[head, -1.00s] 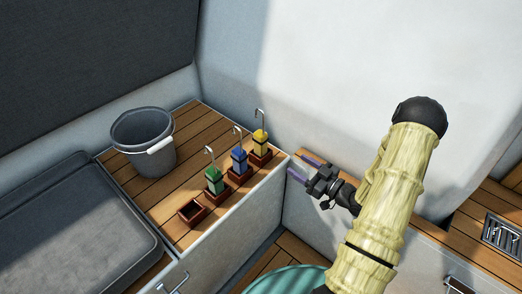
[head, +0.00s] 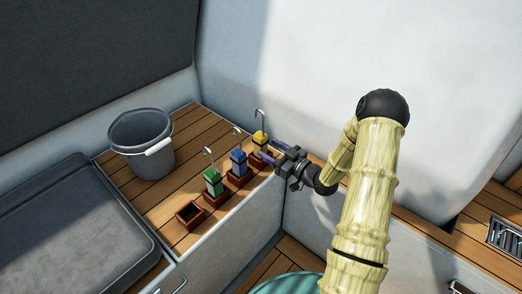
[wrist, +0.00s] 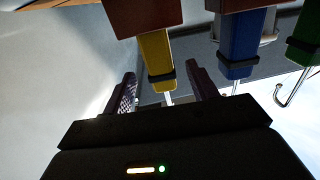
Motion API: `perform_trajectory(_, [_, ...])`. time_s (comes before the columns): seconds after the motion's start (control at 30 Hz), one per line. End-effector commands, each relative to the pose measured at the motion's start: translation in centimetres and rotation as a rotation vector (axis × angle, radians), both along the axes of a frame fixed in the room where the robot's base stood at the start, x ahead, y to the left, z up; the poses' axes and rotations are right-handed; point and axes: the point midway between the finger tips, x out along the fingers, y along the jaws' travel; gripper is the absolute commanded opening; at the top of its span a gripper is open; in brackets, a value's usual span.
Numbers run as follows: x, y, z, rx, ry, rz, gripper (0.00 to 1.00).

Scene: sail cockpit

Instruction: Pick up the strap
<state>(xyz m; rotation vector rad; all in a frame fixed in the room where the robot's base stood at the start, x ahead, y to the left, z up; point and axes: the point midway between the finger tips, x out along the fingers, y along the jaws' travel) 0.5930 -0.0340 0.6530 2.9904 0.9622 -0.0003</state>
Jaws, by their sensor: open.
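Three upright folded straps with pale metal hooks on top stand in small brown holders on the wooden locker top: a yellow strap (head: 260,137), a blue strap (head: 238,161) and a green strap (head: 213,181). My gripper (head: 270,151) is open beside the yellow strap, on its right. In the wrist view, where things hang upside down, the yellow strap (wrist: 156,60) with its dark band shows between the two fingers, apart from both. The blue strap (wrist: 237,50) and green strap (wrist: 304,40) show to the right there.
An empty brown holder (head: 189,216) stands at the near end of the row. A grey bucket (head: 140,145) stands behind to the left, beside a dark grey cushion (head: 65,225). A white wall (head: 350,80) rises close behind my arm.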

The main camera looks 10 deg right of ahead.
Motion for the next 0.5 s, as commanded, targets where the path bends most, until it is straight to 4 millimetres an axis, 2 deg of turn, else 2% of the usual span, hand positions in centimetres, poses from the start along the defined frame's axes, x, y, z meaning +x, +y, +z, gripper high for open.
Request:
perform_trajectory(0.33, [0.2,0.2,0.0,0.0,0.0,0.001,0.58])
perform_trajectory(0.5, [1.7,1.2,-0.3,0.0,-0.003,0.002,0.58])
